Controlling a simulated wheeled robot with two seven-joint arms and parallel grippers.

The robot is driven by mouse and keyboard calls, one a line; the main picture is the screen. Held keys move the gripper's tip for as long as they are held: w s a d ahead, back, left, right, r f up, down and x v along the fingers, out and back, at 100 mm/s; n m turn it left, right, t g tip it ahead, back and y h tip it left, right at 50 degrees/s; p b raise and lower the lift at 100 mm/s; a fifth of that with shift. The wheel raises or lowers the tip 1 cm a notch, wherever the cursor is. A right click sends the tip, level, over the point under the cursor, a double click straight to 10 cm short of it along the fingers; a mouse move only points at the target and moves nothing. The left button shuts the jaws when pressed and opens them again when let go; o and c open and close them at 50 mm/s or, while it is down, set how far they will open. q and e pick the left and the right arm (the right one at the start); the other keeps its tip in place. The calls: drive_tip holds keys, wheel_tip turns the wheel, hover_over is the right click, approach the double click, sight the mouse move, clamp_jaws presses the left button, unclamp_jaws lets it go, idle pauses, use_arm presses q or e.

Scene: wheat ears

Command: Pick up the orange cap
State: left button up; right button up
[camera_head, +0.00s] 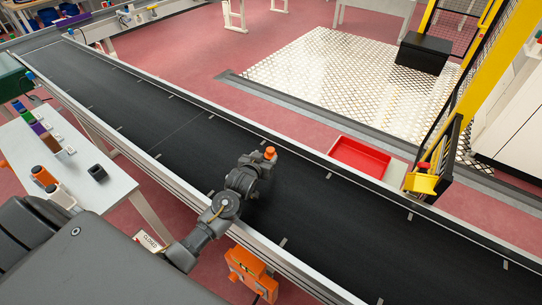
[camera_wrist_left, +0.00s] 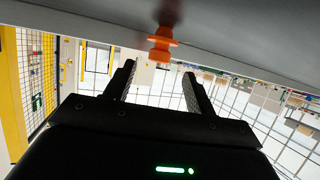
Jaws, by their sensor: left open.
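The orange cap (camera_head: 270,152) is on the black conveyor belt (camera_head: 330,205), at the end of my left arm in the head view. My left gripper (camera_head: 263,160) is low over the belt, right beside the cap. In the left wrist view, the two fingers of my gripper (camera_wrist_left: 159,72) are spread with nothing between them. The cap (camera_wrist_left: 160,44) shows just beyond the fingertips, roughly centred between them, against the grey belt surface (camera_wrist_left: 80,22). The gripper hides part of the belt around the cap. My right gripper is not in view.
A red tray (camera_head: 358,157) sits beyond the belt's far edge, near a yellow frame (camera_head: 465,110). An orange box (camera_head: 250,272) is at the belt's near side. A white table (camera_head: 105,200) with bottles and small items stands left. Most of the belt is clear.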

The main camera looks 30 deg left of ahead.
sight(269, 151)
use_arm(q)
drive_tip(key=shift+w, duration=0.35)
drive_tip(key=shift+p+x, duration=0.3)
drive_tip(key=shift+x, duration=2.05)
drive_tip(key=shift+c, duration=0.4)
drive_tip(key=c, duration=0.9)
